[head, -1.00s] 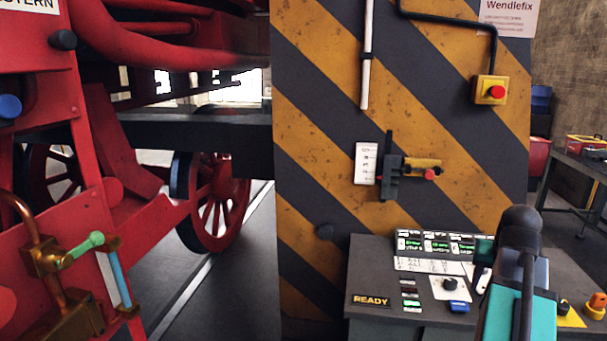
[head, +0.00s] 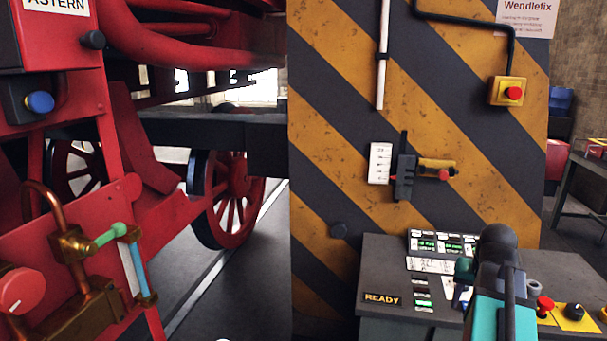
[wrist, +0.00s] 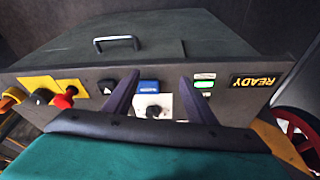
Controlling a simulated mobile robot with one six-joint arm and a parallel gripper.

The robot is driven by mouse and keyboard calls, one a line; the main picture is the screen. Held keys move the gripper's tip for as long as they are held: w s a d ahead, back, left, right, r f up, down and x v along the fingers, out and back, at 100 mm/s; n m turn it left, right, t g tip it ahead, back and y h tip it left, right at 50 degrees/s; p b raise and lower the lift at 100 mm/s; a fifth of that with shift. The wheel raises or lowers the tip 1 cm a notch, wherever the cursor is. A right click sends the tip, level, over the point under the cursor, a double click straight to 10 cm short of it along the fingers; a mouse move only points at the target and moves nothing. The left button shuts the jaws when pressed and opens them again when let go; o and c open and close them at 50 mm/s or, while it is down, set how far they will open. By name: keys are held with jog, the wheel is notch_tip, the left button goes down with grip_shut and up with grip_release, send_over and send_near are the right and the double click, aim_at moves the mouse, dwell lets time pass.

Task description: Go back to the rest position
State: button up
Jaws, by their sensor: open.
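My arm rises from the bottom right of the head view, with its teal and black end in front of the control desk. In the wrist view my gripper (wrist: 152,97) is open, its two dark fingers apart with nothing between them. In the head view my arm hides part of the desk's panel, and the fingers cannot be made out there.
A striped pillar (head: 330,130) stands behind the desk (head: 385,265), carrying a lever device (head: 404,177) and a red emergency button (head: 514,93). The red locomotive (head: 70,200) with brass valve fittings fills the left. Open floor (head: 240,290) lies between.

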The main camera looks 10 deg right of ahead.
jog(key=s+a+f+n+g+y, duration=0.1)
jog(key=a+f+n+g, duration=0.1)
jog(key=a+f, duration=1.15)
jog(key=s+a+f+n+g+y, duration=0.25)
jog(key=a+f, duration=0.75)
jog(key=f, duration=0.6)
jog(key=s+a+f+g, duration=0.1)
jog(key=s+a+f, duration=0.3)
jog(key=s+f, duration=0.3)
jog(key=s+a+f+n+g+h, duration=0.1)
jog(key=s+a+f, duration=0.3)
jog(key=s+f, duration=0.3)
jog(key=s+a+f+n+g, duration=0.1)
jog(key=s+a+f+g, duration=0.1)
jog(key=s+a+f, duration=0.3)
notch_tip(320, 180, down, 2)
jog(key=s, duration=0.2)
jog(key=shift+s+h, duration=0.35)
